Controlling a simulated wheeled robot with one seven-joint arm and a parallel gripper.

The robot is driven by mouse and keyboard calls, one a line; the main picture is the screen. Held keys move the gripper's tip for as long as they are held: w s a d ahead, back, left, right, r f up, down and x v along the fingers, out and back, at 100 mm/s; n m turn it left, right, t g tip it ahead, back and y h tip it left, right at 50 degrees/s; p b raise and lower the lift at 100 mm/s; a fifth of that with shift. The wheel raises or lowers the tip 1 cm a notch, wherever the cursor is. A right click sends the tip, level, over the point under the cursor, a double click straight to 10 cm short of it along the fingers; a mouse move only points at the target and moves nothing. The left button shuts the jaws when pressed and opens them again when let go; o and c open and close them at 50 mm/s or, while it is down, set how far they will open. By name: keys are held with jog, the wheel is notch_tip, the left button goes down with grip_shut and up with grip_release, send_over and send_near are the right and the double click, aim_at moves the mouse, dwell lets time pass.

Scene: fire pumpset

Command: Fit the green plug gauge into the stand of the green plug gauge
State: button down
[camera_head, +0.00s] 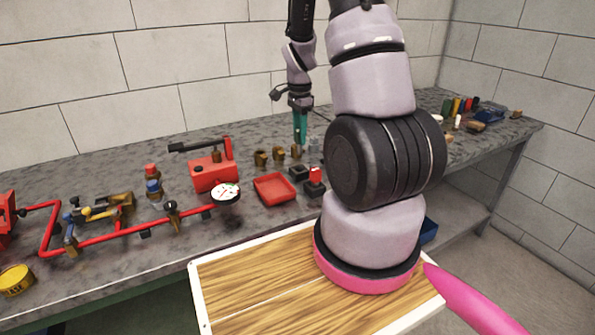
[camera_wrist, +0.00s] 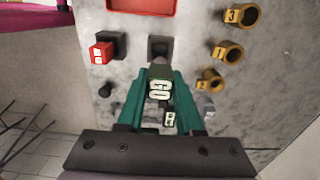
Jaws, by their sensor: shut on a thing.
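My gripper (camera_head: 300,127), with teal fingers, points down over the bench in the head view. A black square block with a dark opening, apparently the green gauge's stand (camera_wrist: 159,47), is just beyond the gauge in the wrist view. It looks empty; the block also shows in the head view (camera_head: 298,172).
A red plug gauge (camera_wrist: 103,51) sits in its black stand beside the empty block. Numbered brass rings (camera_wrist: 228,52) stand on the other side. A red tray (camera_head: 275,189) lies close by. Red pipework (camera_head: 130,231) fills the bench's left.

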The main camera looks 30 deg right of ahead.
notch_tip(320, 180, down, 8)
jog(key=shift+f, duration=0.1)
dwell(0.4)
jog(key=c, duration=0.6)
grip_release()
jog(key=shift+f, duration=0.1)
jog(key=shift+o, duration=0.2)
